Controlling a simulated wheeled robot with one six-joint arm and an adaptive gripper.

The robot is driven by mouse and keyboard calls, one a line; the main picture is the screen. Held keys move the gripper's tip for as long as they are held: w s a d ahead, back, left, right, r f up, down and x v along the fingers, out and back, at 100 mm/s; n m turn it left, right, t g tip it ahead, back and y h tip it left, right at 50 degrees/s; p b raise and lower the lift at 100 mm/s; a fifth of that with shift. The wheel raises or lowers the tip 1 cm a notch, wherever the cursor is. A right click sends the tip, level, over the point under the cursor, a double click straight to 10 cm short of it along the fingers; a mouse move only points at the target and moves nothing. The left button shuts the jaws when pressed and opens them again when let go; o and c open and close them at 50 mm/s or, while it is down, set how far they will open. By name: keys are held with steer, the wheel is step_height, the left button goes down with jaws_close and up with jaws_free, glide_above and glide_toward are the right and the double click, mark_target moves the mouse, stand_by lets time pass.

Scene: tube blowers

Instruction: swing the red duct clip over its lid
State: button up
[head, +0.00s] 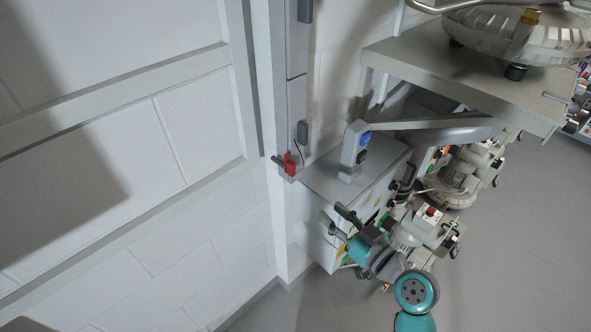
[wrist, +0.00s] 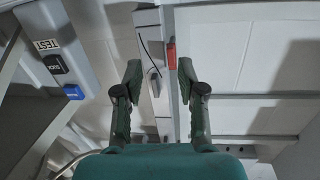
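The red duct clip (head: 290,165) sits at the lower end of a narrow grey vertical duct (head: 297,45) on the wall. In the wrist view the clip (wrist: 171,54) shows beyond my fingertips, nearer the right finger. The duct's lid cannot be told clearly from its body. My gripper (head: 338,221) is open and empty, below and to the right of the clip and apart from it in the head view. In the wrist view both dark green fingers of the gripper (wrist: 160,71) stand wide apart.
A light grey cabinet (head: 325,185) bears a post with a blue button (head: 364,139) and a black one, right of the clip. A small grey box (head: 302,132) with a cable is on the duct. A grey shelf (head: 430,50) holds a machine. Wall at left is clear.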

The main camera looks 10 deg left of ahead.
mark_target(294, 170)
steer(key=w+a+r, duration=0.1)
steer(key=w+a, duration=0.2)
steer(key=w+a+r+n+g+y, duration=0.1)
steer(key=w+a+r, duration=0.1)
steer(key=a, duration=0.2)
steer(key=w+a+r+n, duration=0.1)
steer(key=w+a+r, duration=0.1)
steer(key=w+a, duration=0.1)
steer(key=shift+w+a+y, duration=0.2)
steer(key=shift+w+y, duration=0.15)
steer(key=shift+y, duration=0.05)
jaws_close()
